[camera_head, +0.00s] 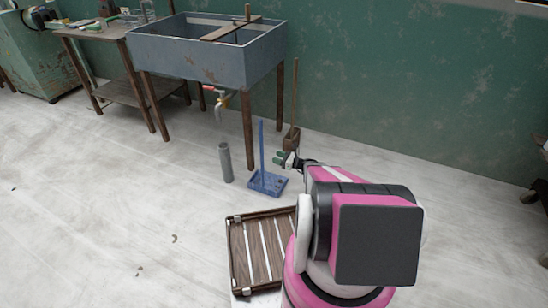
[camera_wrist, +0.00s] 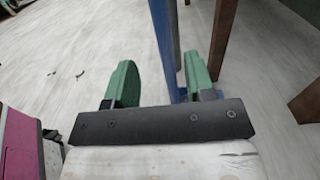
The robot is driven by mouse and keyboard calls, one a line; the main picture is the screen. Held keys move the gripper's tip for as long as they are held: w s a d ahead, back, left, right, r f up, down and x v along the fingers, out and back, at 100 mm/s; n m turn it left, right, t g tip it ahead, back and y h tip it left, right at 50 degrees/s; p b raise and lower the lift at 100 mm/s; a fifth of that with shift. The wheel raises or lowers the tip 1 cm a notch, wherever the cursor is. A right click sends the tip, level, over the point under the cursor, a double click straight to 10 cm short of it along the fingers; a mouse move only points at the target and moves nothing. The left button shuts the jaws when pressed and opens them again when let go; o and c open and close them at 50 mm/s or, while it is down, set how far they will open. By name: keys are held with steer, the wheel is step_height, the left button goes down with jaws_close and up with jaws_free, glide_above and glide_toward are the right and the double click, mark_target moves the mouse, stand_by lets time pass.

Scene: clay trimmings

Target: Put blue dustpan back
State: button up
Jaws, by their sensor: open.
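The blue dustpan (camera_head: 267,183) stands on the floor in front of the sink's right front leg, its tall thin handle (camera_head: 262,145) upright. My gripper (camera_head: 288,160) is open, just right of that handle in the head view. In the wrist view, the green fingers of my gripper (camera_wrist: 158,72) are wide apart with nothing clasped. The blue handle (camera_wrist: 165,45) shows there close to the right finger, on its inner side. I cannot tell whether it stands between the fingers or beyond them. The pan is mostly hidden in the wrist view.
A grey cylinder (camera_head: 226,163) stands left of the dustpan. A wooden-handled brush (camera_head: 292,138) stands behind, near the green wall. The sink (camera_head: 200,58) has wooden legs. A slatted wooden tray (camera_head: 233,262) lies beside my base. Small dark bits (camera_head: 175,238) dot the otherwise clear left floor.

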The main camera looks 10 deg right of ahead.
steer(key=s+a+r+n+g+h, duration=0.4)
steer(key=s+a+r+n+g, duration=0.5)
steer(key=s+r+n, duration=0.4)
steer(key=s+d+r+n+g+h, duration=0.1)
steer(key=s+d+r+n+h, duration=0.2)
steer(key=s+r+n+h, duration=0.7)
steer(key=shift+s+d+r+n+g+h, duration=0.15)
steer(key=shift+s+d+n+g+h, duration=0.2)
steer(key=shift+s+n, duration=0.65)
